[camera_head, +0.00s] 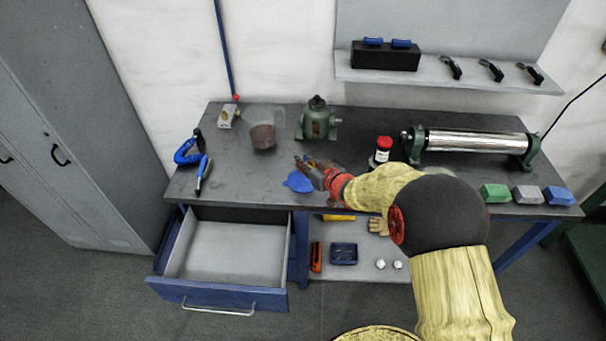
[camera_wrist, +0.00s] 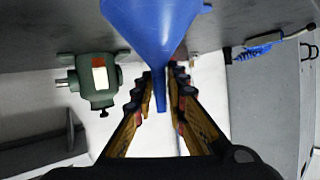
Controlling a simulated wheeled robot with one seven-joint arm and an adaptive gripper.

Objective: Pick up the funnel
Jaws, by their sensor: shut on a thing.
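The blue funnel (camera_head: 297,182) is at the front edge area of the dark workbench, left of my gripper. My gripper (camera_head: 308,166) reaches in from the right, low over the bench top. In the wrist view the funnel (camera_wrist: 152,30) has its wide cone toward the top of the picture and its narrow spout between my fingers (camera_wrist: 162,88). The fingers are shut on the spout. I cannot tell whether the funnel touches the bench.
A beaker of brown contents (camera_head: 262,134), a green device (camera_head: 317,121) and a red-capped jar (camera_head: 382,151) stand behind. A blue clamp-like tool (camera_head: 190,155) lies left. A rolling mill (camera_head: 470,142) and several blocks (camera_head: 527,194) are right. The drawer (camera_head: 222,250) below is open.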

